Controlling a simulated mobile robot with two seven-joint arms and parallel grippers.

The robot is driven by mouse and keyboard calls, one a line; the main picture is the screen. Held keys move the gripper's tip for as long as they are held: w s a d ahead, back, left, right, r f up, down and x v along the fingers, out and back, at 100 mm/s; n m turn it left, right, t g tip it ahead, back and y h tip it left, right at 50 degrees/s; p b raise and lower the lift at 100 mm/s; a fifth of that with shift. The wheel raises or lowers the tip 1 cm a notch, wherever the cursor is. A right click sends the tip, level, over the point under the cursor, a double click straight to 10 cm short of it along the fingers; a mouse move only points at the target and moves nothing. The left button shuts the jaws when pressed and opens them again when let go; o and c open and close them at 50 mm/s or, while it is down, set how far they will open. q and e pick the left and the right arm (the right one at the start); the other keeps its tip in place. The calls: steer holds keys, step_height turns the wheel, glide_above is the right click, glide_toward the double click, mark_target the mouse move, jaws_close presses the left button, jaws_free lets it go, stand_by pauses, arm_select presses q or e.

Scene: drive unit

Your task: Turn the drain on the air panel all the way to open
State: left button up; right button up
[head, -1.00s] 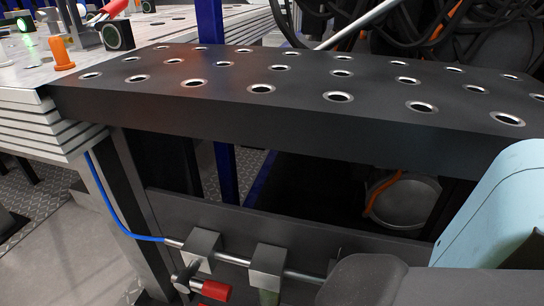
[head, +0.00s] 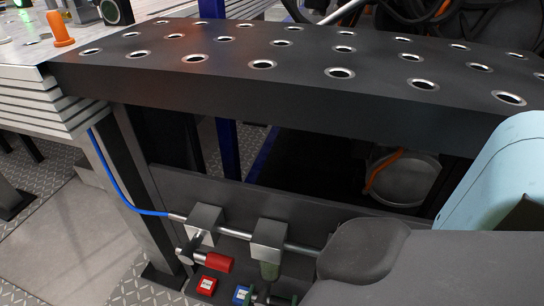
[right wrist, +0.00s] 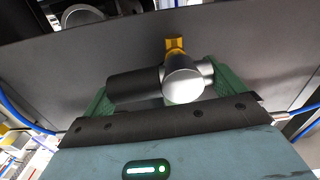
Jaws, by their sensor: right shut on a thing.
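The grey air panel (head: 300,205) is under the dark table, with a metal pipe and blocks along it. In the right wrist view, the drain's dark, cylindrical handle (right wrist: 135,88) joins a silver round hub (right wrist: 184,84) with a yellow fitting above it. My right gripper (right wrist: 165,90) has its green fingers on either side of this handle and hub and is shut on them. In the head view only a bit of dark green at my right gripper (head: 268,297) shows low in the frame; my forearm hides the rest. The drain's exact angle is unclear. My left gripper is out of view.
A red-handled valve (head: 216,262) is left of the drain, near a red label (head: 207,285) and a blue label (head: 241,294). A blue hose (head: 118,185) feeds the pipe. The perforated dark tabletop (head: 300,85) overhangs the panel.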

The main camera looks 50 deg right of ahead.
steer(key=shift+r+n+p, duration=0.2)
steer(key=shift+n+p, duration=0.3)
steer(key=shift+n, duration=0.35)
steer(key=shift+r+n+p, duration=0.15)
steer(key=shift+n+p, duration=0.3)
steer(key=shift+n, duration=0.4)
steer(key=shift+w+a+r+n+p, duration=0.15)
steer(key=shift+n+p, duration=0.35)
steer(key=shift+n, duration=0.7)
steer(key=o, duration=1)
steer(key=shift+w, duration=0.1)
